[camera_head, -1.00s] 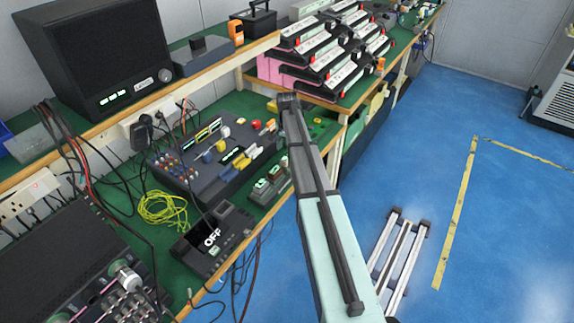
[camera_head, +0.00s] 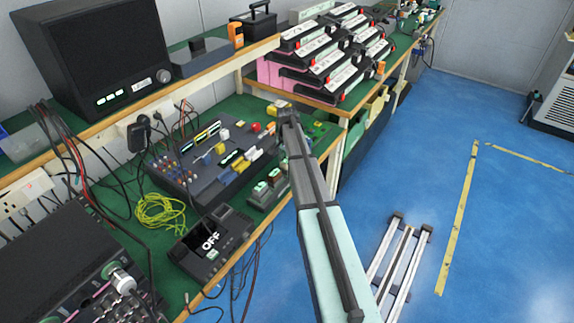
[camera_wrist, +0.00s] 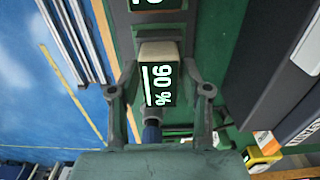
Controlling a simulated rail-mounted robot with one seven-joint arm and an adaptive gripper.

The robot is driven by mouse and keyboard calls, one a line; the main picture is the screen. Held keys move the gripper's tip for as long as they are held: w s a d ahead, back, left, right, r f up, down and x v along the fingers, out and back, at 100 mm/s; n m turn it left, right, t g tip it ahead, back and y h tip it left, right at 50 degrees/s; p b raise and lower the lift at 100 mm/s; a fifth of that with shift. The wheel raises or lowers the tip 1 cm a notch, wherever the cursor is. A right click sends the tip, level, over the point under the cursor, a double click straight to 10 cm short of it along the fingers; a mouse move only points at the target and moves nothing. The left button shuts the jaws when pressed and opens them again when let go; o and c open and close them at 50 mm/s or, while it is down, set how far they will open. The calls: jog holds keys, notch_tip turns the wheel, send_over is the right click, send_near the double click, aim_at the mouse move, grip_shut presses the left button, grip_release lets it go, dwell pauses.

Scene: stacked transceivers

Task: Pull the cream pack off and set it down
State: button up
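In the wrist view, a pack with a cream top end (camera_wrist: 158,50) and a black screen reading "90 %" lies between the two fingers of my gripper (camera_wrist: 160,72). A second green-lit display (camera_wrist: 150,4) shows just beyond the pack at the top edge. In the head view, a dark stand with several small green-lit packs (camera_head: 266,188) sits by the bench edge, partly behind my arm. My gripper's fingers are hidden there.
A dark console with coloured knobs (camera_head: 215,160) and a device marked "OFF" (camera_head: 210,243) stand on the green bench. Yellow cable (camera_head: 160,211) and loose black leads lie nearby. White-labelled stacked units (camera_head: 335,60) fill the upper shelf. The blue floor (camera_head: 400,180) is mostly clear.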

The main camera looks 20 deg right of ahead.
grip_shut()
jog(key=shift+r, duration=0.15)
jog(key=shift+r+p, duration=0.35)
jog(key=shift+r, duration=0.15)
jog(key=shift+r, duration=0.55)
jog(key=shift+r+p, duration=0.35)
jog(key=shift+p, duration=0.05)
jog(key=shift+r, duration=0.35)
jog(key=shift+r+p, duration=1.1)
jog(key=shift+r, duration=0.8)
